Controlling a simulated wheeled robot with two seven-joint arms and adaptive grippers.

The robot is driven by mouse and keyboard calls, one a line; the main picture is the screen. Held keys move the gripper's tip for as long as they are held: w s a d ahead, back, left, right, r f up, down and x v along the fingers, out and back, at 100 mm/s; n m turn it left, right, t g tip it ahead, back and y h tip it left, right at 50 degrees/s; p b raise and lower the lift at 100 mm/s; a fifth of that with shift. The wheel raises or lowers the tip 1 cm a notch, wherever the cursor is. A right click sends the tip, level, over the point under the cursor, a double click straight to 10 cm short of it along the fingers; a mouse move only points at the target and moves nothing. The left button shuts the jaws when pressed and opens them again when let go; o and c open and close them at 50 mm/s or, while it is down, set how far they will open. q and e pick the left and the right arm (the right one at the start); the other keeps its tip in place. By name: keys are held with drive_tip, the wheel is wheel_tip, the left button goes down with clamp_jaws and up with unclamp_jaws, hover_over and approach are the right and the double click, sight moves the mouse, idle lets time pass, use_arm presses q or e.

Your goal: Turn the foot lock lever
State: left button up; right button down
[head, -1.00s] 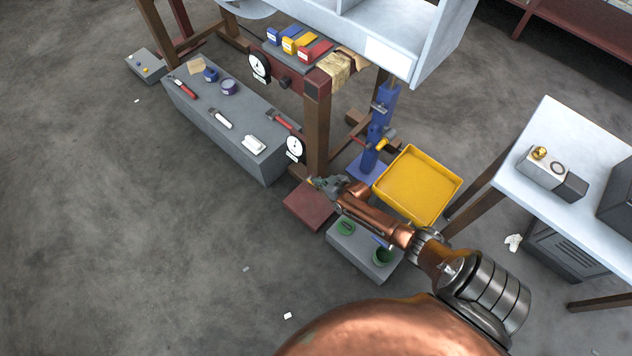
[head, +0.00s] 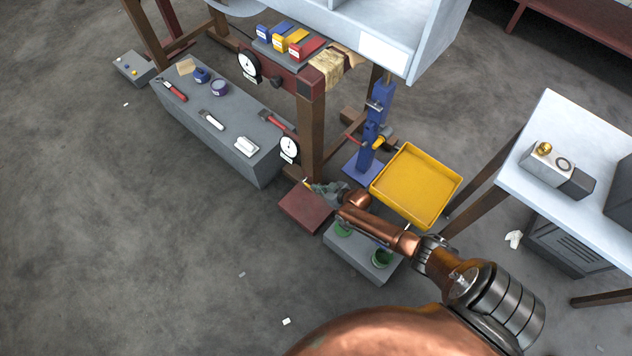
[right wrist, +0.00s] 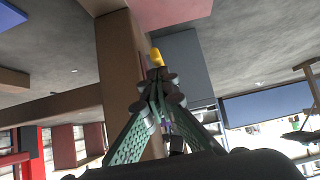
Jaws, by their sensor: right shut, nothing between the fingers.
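A small yellow-tipped part, which looks like the foot lock lever (right wrist: 156,57), stands just beyond my right fingertips in the right wrist view. In the head view its yellow tip (head: 306,182) shows small at the foot of the wooden bench leg (head: 312,135). My right gripper (head: 314,186) is beside it, low by the leg; it also shows in the right wrist view (right wrist: 158,78), with its fingertips together and nothing held. I cannot tell whether the fingertips touch the lever. The lever's lower part is hidden. My left gripper is out of view.
A dark red plate (head: 300,208) lies on the floor below the gripper. A grey box with green dishes (head: 355,258) lies under my forearm. A yellow tray (head: 416,187) and a blue stand (head: 374,130) are close right. Open floor lies left.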

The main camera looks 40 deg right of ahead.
drive_tip(key=shift+s+a+f, duration=0.1)
drive_tip(key=shift+s+f, duration=0.4)
drive_tip(key=shift+f, duration=0.1)
drive_tip(key=w+r+v, duration=0.1)
drive_tip(key=v, duration=0.6)
drive_tip(key=shift+s+r, duration=0.2)
drive_tip(key=shift+s, duration=0.05)
